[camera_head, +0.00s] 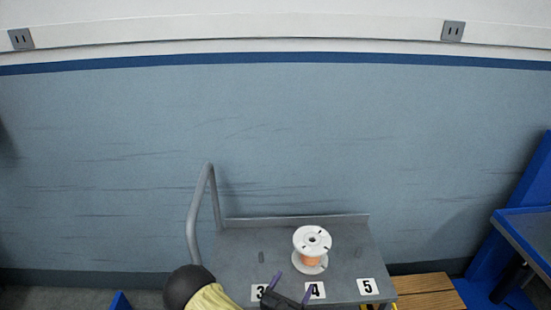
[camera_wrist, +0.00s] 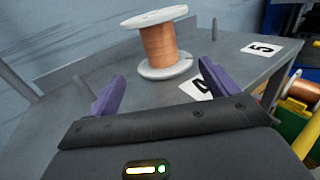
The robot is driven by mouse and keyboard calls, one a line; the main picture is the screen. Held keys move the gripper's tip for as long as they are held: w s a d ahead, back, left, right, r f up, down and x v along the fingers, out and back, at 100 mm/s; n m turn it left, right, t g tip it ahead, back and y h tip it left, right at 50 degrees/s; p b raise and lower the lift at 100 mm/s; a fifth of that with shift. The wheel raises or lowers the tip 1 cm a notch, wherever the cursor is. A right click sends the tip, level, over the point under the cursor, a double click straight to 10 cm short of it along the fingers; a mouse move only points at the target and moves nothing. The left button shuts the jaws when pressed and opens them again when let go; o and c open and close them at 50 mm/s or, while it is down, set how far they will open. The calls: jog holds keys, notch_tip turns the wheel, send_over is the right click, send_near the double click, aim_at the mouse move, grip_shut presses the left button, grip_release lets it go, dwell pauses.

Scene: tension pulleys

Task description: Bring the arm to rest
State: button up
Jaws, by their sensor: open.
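My gripper (camera_head: 291,287) is at the front edge of a grey cart top, near the label 4. It also shows in the wrist view (camera_wrist: 160,90), with its two purple fingers wide apart and nothing between them. A white spool with copper-coloured wire (camera_head: 311,250) stands upright on the cart behind label 4. In the wrist view the spool (camera_wrist: 158,42) is beyond the fingertips, apart from them. My arm covers part of the cart's front left.
The grey cart (camera_head: 350,245) has a handle (camera_head: 195,210) at left, several number labels and thin upright pegs. A wooden surface (camera_head: 430,292) and a blue-framed table (camera_head: 530,235) are at right. Another spool (camera_wrist: 303,90) shows low at right in the wrist view. A wall closes the back.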

jog(key=s+d+r+m+g+h, duration=0.5)
jog(key=s+d+r+m+g, duration=0.2)
jog(key=d+m+g, duration=0.4)
jog(key=s+r+m+g+y, duration=0.5)
jog(key=s+m+g+y, duration=0.2)
jog(key=s+m, duration=0.25)
jog(key=a+r+m+t+y+p, duration=0.1)
jog(key=r+m+t+y+p, duration=0.1)
jog(key=r+p, duration=0.7)
jog(key=a+r+m+t+y+p, duration=0.2)
jog(key=r+m+y+p, duration=0.3)
jog(key=r+p, duration=0.5)
notch_tip(320, 180, up, 10)
jog(key=shift+w+f+m+t, duration=0.25)
jog(key=shift+m+t, duration=0.25)
jog(key=shift+m, duration=0.75)
jog(key=shift+a, duration=0.1)
